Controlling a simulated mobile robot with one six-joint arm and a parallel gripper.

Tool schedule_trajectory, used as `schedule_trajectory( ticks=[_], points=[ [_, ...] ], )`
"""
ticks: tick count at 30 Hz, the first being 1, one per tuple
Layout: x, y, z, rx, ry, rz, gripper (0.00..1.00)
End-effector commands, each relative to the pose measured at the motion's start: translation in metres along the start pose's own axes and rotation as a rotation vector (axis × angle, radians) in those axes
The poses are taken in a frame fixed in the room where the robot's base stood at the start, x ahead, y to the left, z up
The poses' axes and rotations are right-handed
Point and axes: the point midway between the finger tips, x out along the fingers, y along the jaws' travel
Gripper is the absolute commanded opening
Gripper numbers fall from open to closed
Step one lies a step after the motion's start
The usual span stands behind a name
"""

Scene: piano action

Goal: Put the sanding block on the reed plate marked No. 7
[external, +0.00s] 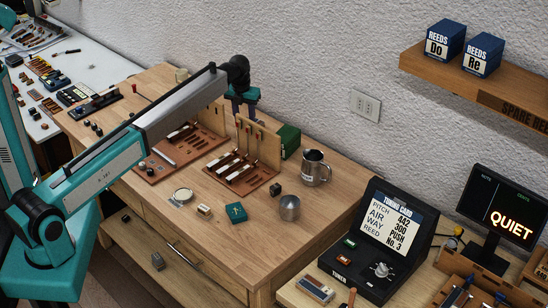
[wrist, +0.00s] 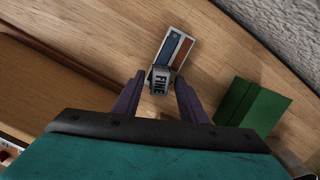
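In the wrist view, a grey sanding block (wrist: 159,81) with the word FINE on it sits between the tips of my gripper (wrist: 160,78). The fingers look closed on its two sides. Just beyond it lies a flat light-edged plate (wrist: 178,46) with a blue and a brown strip. The block overlaps its near end in the picture, and I cannot tell whether they touch. No number is readable on this plate. In the external view my gripper (external: 238,108) is behind the upright wooden panel (external: 263,145), which hides the block and plate.
A green box (wrist: 252,107) stands right of my gripper; it also shows in the external view (external: 290,141). A metal mug (external: 314,168), a metal cup (external: 289,208) and a teal box (external: 236,212) stand on the bench. The wall is close behind.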

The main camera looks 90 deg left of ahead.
Motion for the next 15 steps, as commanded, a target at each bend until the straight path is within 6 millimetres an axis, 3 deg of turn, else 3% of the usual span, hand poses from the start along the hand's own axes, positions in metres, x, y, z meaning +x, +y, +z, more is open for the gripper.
schedule_trajectory(
  ticks=[8,15],
  points=[
    [-0.019,0.000,0.001,0.000,-0.002,0.000,0.38],
    [-0.052,0.000,0.001,0.000,-0.002,-0.001,0.38]
  ],
)
